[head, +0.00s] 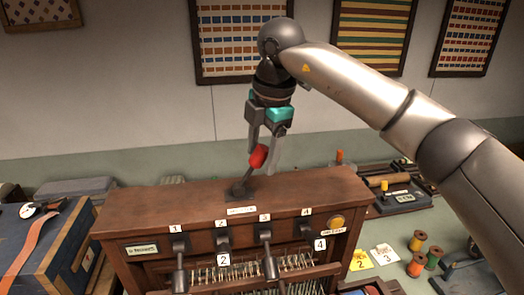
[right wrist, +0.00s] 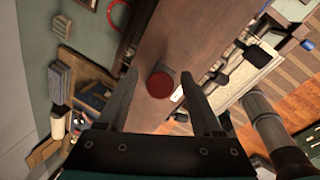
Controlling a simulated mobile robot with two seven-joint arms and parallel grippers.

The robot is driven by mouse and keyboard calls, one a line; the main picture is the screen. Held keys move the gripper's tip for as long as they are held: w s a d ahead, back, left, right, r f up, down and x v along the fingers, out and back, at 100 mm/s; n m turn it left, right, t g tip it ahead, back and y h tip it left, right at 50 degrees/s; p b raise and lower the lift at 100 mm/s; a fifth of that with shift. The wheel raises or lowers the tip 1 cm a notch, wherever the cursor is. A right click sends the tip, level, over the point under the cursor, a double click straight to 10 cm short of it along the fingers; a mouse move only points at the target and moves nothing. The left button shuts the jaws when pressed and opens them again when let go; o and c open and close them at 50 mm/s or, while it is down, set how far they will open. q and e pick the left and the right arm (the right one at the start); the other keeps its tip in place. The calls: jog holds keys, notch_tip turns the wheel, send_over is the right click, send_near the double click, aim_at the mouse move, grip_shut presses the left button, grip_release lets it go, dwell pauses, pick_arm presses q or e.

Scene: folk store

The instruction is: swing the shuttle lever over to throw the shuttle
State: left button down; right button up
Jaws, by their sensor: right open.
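The shuttle lever is a dark rod with a red knob (head: 258,156) on top of the wooden loom cabinet (head: 160,203). Its dark base (head: 240,191) is fixed to the cabinet top, and the rod leans to the right in the head view. My right gripper (head: 262,165) points down over the lever, with its open fingers on either side of the red knob. In the right wrist view the round red knob (right wrist: 160,85) lies between the two fingertips, with room visible on both sides. My left gripper is not in view.
Numbered levers (head: 180,262) line the cabinet front below the top. A blue box (head: 40,250) stands at the left. Thread spools (head: 417,263) and number cards (head: 384,253) lie at the right. The cabinet top beside the lever is clear.

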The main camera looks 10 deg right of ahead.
grip_shut()
dwell(0.3)
dwell(1.0)
